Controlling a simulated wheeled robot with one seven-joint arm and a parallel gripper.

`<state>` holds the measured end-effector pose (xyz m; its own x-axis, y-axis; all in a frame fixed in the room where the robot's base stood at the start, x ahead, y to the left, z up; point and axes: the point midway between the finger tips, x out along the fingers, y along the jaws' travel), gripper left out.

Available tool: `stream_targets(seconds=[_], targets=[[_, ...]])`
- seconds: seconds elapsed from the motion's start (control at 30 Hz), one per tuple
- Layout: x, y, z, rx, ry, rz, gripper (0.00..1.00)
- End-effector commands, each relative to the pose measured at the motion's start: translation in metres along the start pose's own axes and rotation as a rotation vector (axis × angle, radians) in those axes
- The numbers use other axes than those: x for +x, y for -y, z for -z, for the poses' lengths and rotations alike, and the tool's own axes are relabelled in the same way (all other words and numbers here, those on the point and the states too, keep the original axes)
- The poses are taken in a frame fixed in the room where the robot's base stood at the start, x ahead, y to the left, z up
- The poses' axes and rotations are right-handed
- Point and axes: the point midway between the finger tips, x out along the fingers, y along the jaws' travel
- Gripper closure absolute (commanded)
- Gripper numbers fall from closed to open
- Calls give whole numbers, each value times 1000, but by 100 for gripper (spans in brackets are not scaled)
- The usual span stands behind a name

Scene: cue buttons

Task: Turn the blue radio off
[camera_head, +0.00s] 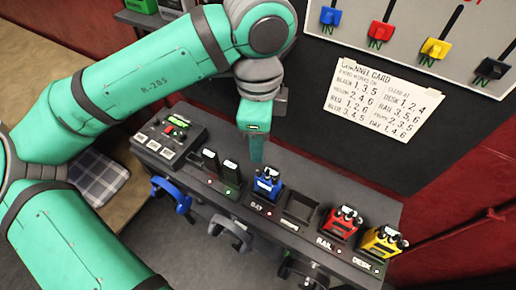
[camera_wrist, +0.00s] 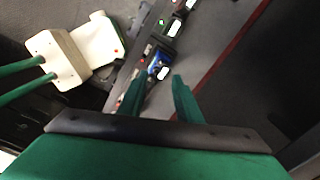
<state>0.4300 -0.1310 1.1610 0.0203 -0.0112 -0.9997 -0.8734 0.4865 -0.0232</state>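The blue radio (camera_head: 267,186) stands in a slot of the dark console (camera_head: 345,262), above a label that seems to read "BAY". In the wrist view the blue radio (camera_wrist: 155,64) shows just beyond and between my fingertips. My gripper (camera_head: 256,160) points down just above and slightly left of the blue radio in the head view. In the wrist view the gripper (camera_wrist: 159,88) has its two fingers apart with nothing held. Contact with the radio cannot be made out. The radio's knob and switch details are too small to tell.
A red radio (camera_head: 342,220) and a yellow radio (camera_head: 382,241) stand to the right, past an empty slot (camera_head: 300,207). A channel card (camera_head: 376,100) and slider panel (camera_head: 420,30) are on the wall. Headsets hang along the front.

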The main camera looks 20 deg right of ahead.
Motion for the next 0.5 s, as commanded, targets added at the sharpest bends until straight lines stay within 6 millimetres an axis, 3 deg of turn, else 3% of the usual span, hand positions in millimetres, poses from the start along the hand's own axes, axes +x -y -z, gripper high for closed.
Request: stream_targets(seconds=[0.3,0.5], targets=[[1,1,1,505,-15,0,69],[2,1,0,698,-17,1,69]])
